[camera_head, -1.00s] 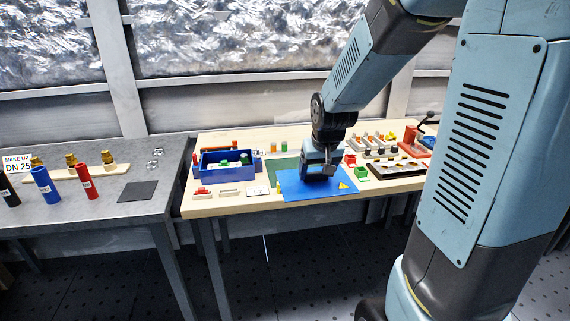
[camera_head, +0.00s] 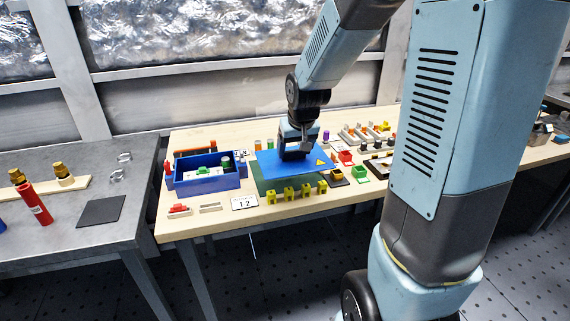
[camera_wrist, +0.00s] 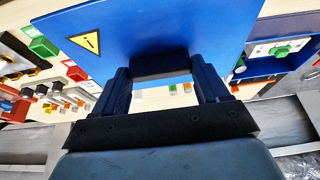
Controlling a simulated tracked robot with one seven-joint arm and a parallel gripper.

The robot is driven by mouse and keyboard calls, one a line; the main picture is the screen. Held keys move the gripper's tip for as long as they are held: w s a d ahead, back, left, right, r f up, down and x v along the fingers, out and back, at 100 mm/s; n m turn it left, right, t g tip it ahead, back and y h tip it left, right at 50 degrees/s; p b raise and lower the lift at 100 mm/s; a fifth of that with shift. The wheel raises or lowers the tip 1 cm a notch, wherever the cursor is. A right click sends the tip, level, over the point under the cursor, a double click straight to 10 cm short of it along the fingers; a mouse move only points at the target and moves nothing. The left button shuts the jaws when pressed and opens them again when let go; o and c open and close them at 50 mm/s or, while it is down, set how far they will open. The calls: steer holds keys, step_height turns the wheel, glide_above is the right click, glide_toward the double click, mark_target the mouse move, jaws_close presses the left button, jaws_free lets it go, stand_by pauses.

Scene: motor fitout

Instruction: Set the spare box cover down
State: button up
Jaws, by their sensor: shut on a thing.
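The spare box cover (camera_head: 283,170) is a flat blue plate with a yellow warning triangle. My gripper (camera_head: 296,152) is shut on it and holds it raised over the wooden bench. In the wrist view the cover (camera_wrist: 190,28) fills the upper middle, and my gripper (camera_wrist: 165,72) grips a dark block on its face. Under the cover a green mat (camera_head: 262,187) shows at its left and front. The cover hides most of that mat.
A blue open box (camera_head: 207,187) stands left of the cover. Several yellow clips (camera_head: 297,194) stand along the mat's front. A number card (camera_head: 244,202) lies at the bench's front edge.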

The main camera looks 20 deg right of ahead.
steer(key=w, duration=0.1)
steer(key=w+f, duration=0.1)
steer(key=w, duration=0.1)
steer(key=w+f, duration=0.1)
steer(key=w, duration=0.1)
steer(key=shift+w+d+f, duration=0.2)
steer(key=shift+w+f, duration=0.05)
steer(key=w+f, duration=0.4)
steer(key=shift+w+d+f, duration=0.2)
steer(key=shift+d+f, duration=0.05)
steer(key=shift+f, duration=0.15)
steer(key=shift+w+f, duration=0.5)
steer(key=shift+f, duration=1.65)
steer(key=shift+f, duration=0.1)
steer(key=o, duration=1.4)
